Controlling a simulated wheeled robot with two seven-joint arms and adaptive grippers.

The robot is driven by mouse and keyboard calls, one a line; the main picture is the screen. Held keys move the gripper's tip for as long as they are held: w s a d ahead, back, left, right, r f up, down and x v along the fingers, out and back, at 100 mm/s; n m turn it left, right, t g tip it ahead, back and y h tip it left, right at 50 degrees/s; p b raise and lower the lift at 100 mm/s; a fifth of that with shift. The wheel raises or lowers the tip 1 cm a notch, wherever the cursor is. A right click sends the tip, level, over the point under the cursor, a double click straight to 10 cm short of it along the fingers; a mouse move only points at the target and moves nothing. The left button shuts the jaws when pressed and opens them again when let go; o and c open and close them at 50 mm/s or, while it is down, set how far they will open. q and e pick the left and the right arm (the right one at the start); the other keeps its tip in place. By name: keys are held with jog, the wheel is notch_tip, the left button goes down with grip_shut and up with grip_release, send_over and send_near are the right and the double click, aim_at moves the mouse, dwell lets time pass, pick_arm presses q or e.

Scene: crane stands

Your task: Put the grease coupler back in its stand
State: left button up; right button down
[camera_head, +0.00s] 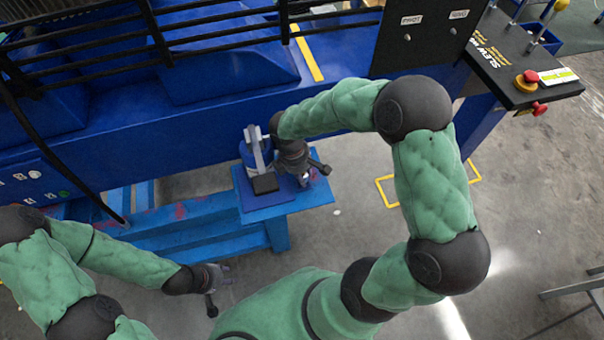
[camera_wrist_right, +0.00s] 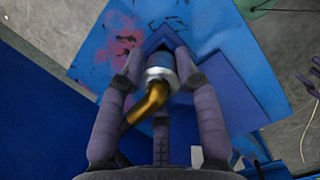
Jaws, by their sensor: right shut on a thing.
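The grease coupler (camera_wrist_right: 158,76), a silver collar with a brass elbow, sits between the fingers of my right gripper (camera_wrist_right: 160,65) in the right wrist view. The gripper is shut on it. A dark blue part lies just beyond the collar; I cannot tell whether the coupler touches it. In the head view my right gripper (camera_head: 302,178) is over the right part of a blue bench (camera_head: 318,194), and the coupler is mostly hidden. I cannot clearly make out the stand there. My left gripper (camera_head: 224,275) is empty, low and left, away from the bench, its fingers apart.
A grey lever-like tool (camera_head: 254,143) and a black block (camera_head: 265,184) are just left of my right gripper. The blue machine side (camera_head: 200,125) and black railings rise behind. A control panel (camera_head: 520,65) with a red button is at the right. Open floor lies in front.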

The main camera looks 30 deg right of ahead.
jog(key=shift+f, duration=0.2)
dwell(0.4)
jog(key=c, duration=0.8)
grip_release()
jog(key=shift+w+a+r+p, duration=0.1)
jog(key=shift+a+r+p, duration=0.1)
jog(key=shift+r+p, duration=0.9)
jog(key=shift+w+a+r+p, duration=0.1)
jog(key=shift+a+r+p, duration=0.1)
jog(key=shift+r+p, duration=0.9)
jog(key=shift+r+b, duration=0.25)
jog(key=shift+b, duration=0.1)
notch_tip(320, 180, up, 12)
jog(key=w+a, duration=0.1)
jog(key=a, duration=0.1)
jog(key=shift+f, duration=0.15)
